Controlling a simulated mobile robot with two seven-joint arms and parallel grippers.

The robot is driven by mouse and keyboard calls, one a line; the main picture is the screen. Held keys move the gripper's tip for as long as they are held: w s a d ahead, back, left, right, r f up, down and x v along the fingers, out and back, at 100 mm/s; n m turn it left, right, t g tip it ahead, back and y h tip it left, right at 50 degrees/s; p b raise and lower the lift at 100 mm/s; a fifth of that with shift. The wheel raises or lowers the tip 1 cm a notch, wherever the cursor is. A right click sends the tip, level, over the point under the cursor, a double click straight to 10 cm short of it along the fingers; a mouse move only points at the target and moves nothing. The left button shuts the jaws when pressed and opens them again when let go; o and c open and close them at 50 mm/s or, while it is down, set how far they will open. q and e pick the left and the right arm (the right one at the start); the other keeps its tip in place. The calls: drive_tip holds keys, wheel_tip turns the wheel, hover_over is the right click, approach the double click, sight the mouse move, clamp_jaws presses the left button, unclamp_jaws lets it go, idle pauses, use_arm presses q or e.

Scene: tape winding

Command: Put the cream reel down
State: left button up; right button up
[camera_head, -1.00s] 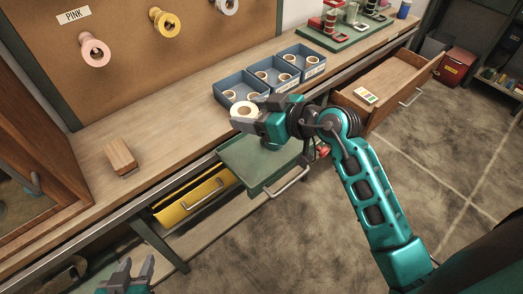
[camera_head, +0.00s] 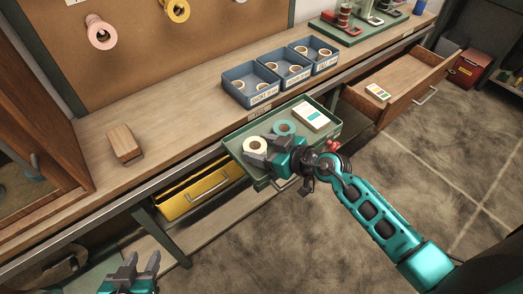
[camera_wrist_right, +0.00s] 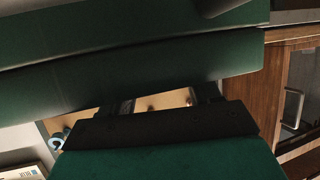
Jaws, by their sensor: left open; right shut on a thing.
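The cream reel (camera_head: 255,145) is at the left part of the open green drawer (camera_head: 240,159). My right gripper (camera_head: 257,156) is shut on it from the near side. I cannot tell whether the reel touches the drawer floor. A teal reel (camera_head: 285,128) lies in the drawer just right of it. My left gripper (camera_head: 138,268) is open and empty at the lower left, away from the drawer. In the right wrist view, dark green surfaces fill most of the picture and the cream reel cannot be made out.
A white box with a teal patch (camera_head: 313,115) lies at the drawer's right end. Blue bins (camera_head: 251,87) with reels stand on the bench behind. A yellow drawer (camera_head: 200,193) is partly open at left, and a wooden drawer (camera_head: 402,82) is open at right.

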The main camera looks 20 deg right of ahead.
drive_tip(key=shift+r, duration=0.1)
drive_tip(key=o, duration=0.9)
drive_tip(key=shift+c, duration=0.2)
drive_tip(key=s+d+r+m+t+h+p, duration=0.1)
drive_tip(key=s+d+r+m+t+p, duration=0.2)
drive_tip(key=s+d+r, duration=0.5)
drive_tip(key=s+a+f+m+g+h, duration=0.1)
drive_tip(key=s+a+f+g+h, duration=0.2)
drive_tip(key=s+f, duration=0.5)
wheel_tip(320, 180, down, 4)
drive_tip(key=shift+s+a+h, duration=0.15)
drive_tip(key=shift+a+h, duration=0.65)
drive_tip(key=shift+a, duration=0.05)
